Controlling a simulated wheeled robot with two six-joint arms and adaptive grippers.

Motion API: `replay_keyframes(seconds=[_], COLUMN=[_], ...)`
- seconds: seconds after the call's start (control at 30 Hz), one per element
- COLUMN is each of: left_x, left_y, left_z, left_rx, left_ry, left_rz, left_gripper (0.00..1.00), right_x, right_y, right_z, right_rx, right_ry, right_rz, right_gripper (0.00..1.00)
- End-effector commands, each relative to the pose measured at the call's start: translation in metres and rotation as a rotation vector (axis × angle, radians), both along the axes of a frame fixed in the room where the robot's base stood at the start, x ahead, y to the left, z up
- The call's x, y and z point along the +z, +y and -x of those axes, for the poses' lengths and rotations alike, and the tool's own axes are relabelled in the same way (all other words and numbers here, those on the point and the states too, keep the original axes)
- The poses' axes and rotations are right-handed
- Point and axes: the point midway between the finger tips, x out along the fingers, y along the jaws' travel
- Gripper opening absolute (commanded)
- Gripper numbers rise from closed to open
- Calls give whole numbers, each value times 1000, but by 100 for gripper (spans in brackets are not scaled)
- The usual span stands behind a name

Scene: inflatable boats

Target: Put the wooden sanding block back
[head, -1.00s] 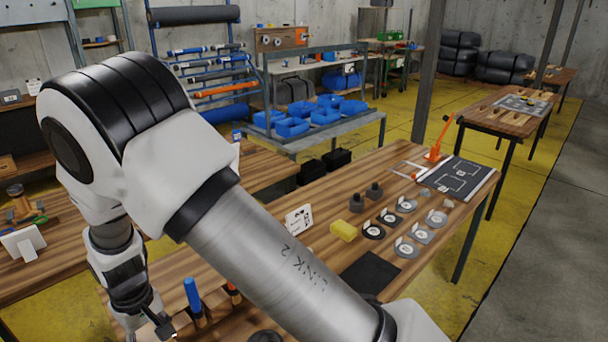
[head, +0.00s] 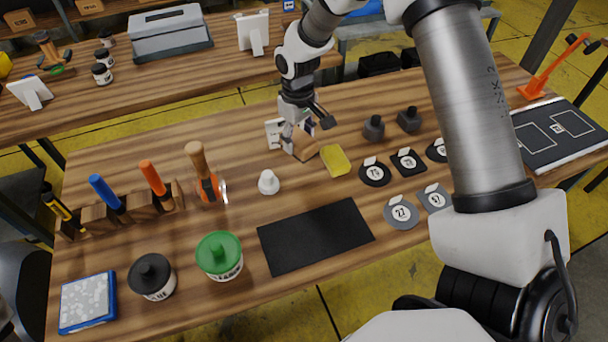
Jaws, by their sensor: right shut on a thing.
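The wooden sanding block (head: 305,147) is a small tan block near the middle of the workbench, just left of a yellow sponge (head: 335,161). My right gripper (head: 304,128) comes down from above and is shut on the block, its fingers partly covering it. The block is close to the tabletop; I cannot tell whether it touches it. A small white picture card (head: 273,132) stands right behind the block and is partly hidden by it and the gripper. My left gripper is not in view.
A white knob-shaped piece (head: 268,182) stands left of the block. A black mat (head: 315,236) lies in front. A wooden tool rack (head: 143,206) with several handled tools is at left. Two dark weights (head: 373,128) and several labelled discs (head: 375,172) are at right.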

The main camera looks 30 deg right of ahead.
Motion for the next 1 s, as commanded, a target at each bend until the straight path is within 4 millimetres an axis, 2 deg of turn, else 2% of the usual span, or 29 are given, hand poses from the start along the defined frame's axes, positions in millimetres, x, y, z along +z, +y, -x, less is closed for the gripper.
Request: replay_keyframes(seconds=[0.03, 0.1, 0.53, 0.6, 0.93, 0.97, 1.0], left_x=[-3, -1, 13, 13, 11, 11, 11], left_y=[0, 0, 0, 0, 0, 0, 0], left_z=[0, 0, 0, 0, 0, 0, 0], left_rx=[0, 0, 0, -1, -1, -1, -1], left_ry=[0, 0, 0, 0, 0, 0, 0], left_rz=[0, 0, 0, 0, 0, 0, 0], left_gripper=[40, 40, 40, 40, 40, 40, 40], right_x=[-8, -18, -96, -102, -107, -107, -106], right_y=[-8, -13, -12, -12, -12, -12, -12], right_z=[-1, 0, 0, 0, -1, -1, -1], right_rx=[4, 10, 11, 12, 11, 11, 11], right_ry=[0, 2, 1, -1, -2, -2, -2], right_rz=[2, 5, 6, 7, 7, 6, 7], right_gripper=[21, 21, 21, 21, 21, 57, 71])
